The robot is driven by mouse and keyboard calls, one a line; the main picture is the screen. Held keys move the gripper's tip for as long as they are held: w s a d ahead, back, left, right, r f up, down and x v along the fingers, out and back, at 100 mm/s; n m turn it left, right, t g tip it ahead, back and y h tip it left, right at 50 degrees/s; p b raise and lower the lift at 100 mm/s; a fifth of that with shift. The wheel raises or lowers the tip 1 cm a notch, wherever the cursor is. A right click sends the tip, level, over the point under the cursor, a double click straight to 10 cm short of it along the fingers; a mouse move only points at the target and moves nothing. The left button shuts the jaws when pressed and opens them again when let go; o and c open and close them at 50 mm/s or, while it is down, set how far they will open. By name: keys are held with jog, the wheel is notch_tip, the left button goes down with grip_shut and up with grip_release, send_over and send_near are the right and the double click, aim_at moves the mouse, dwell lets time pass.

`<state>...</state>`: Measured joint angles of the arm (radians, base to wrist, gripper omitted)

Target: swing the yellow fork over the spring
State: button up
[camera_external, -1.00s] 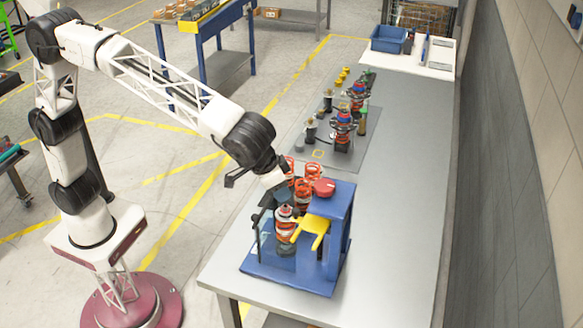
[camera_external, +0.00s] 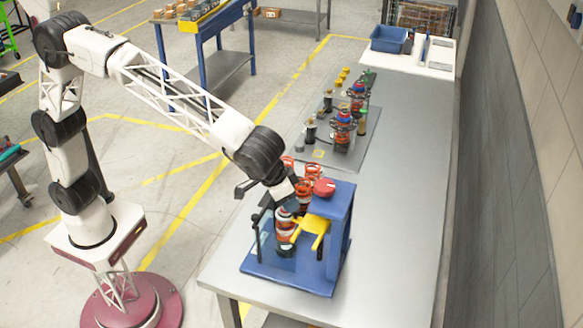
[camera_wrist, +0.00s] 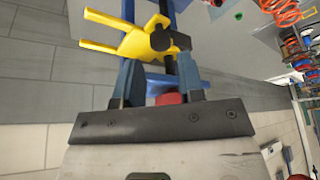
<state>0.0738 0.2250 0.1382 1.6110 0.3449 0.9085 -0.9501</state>
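The yellow fork (camera_external: 312,227) sits on the blue press fixture (camera_external: 290,278), beside the upright spring (camera_external: 285,228), which is orange and white around a damper. In the wrist view the yellow fork (camera_wrist: 125,38) shows at the upper left, its prongs pointing left and its right end at a black pivot piece (camera_wrist: 162,35). My gripper (camera_external: 292,205) is just above the spring's top, left of the red knob (camera_external: 324,187), and partly hides the spring. In the wrist view its two dark blue fingers (camera_wrist: 158,85) stand apart, with no object visibly gripped. I cannot tell whether it touches the fork.
The blue post (camera_external: 340,230) of the fixture rises right of the fork. A thin black upright (camera_external: 256,235) stands left of the spring. More orange springs (camera_external: 312,172) stand behind. A grey plate (camera_external: 345,155) with several parts lies farther back. The right side of the table is clear.

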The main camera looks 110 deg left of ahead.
aim_at(309, 219)
jog(key=shift+x, duration=2.1)
grip_shut()
